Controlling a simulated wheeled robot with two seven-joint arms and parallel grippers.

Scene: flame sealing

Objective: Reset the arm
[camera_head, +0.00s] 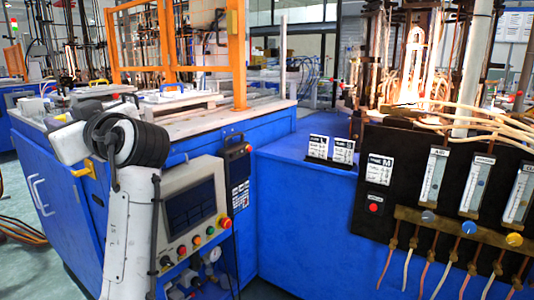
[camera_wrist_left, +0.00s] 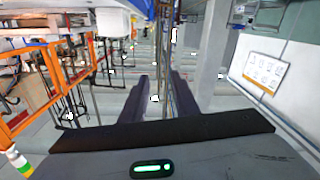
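My left arm (camera_head: 130,235) rises from the bottom left of the head view as a white link with a black ribbed joint (camera_head: 140,140) on top. Its far part is folded away behind that joint, and I cannot make out its fingers there. In the left wrist view my left gripper (camera_wrist_left: 159,92) shows two dark fingers standing apart, with nothing between them. It faces the open hall, with orange framing to the left and a white wall to the right. My right arm and right gripper are not in view.
A blue cabinet with a control panel (camera_head: 192,205) stands right behind my left arm. An orange frame (camera_head: 238,55) rises above it. At the right, a black panel with flow meters (camera_head: 432,175), hoses and glowing glass (camera_head: 412,65) stands by a blue surface (camera_head: 300,185) holding small labelled cards.

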